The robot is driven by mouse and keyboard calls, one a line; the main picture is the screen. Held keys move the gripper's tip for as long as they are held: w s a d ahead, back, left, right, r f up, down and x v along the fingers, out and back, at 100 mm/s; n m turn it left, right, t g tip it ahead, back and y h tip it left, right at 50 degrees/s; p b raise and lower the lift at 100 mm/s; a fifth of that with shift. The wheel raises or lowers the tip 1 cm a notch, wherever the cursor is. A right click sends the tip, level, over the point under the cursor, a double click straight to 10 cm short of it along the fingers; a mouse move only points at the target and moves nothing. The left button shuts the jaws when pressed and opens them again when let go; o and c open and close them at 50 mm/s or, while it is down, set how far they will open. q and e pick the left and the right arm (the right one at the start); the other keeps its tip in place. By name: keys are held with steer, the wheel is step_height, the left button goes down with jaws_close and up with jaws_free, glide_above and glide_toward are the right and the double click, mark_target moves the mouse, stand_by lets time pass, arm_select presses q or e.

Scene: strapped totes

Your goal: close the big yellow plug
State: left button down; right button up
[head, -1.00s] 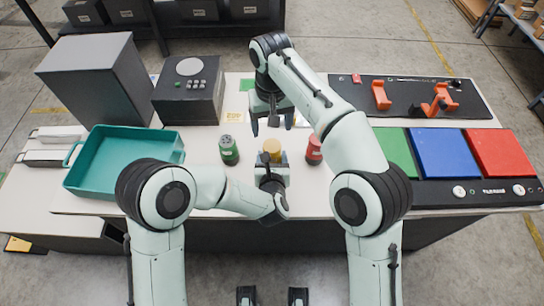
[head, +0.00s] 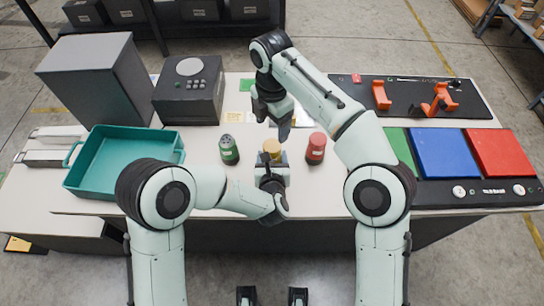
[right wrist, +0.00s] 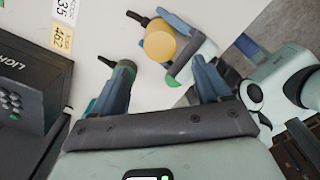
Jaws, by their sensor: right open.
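The big yellow plug (head: 272,147) stands upright on the table, between a green and a red container. It shows as a round yellow top (right wrist: 160,42) in the right wrist view. My left gripper (head: 271,163) is at its near side, with fingers on either side of it; whether they press on it is hidden. My right gripper (head: 277,126) is just beyond the plug, above the table. In the right wrist view its fingers (right wrist: 160,80) are apart with nothing between them.
The green container (head: 229,150) and red container (head: 315,148) stand close on either side. A teal tray (head: 75,180) is at left, and a dark box with buttons (head: 188,100) behind. Coloured panels (head: 445,152) and a black board (head: 400,108) lie at right.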

mark_target(272, 145)
steer(key=shift+n, duration=0.3)
steer(key=shift+f, duration=4)
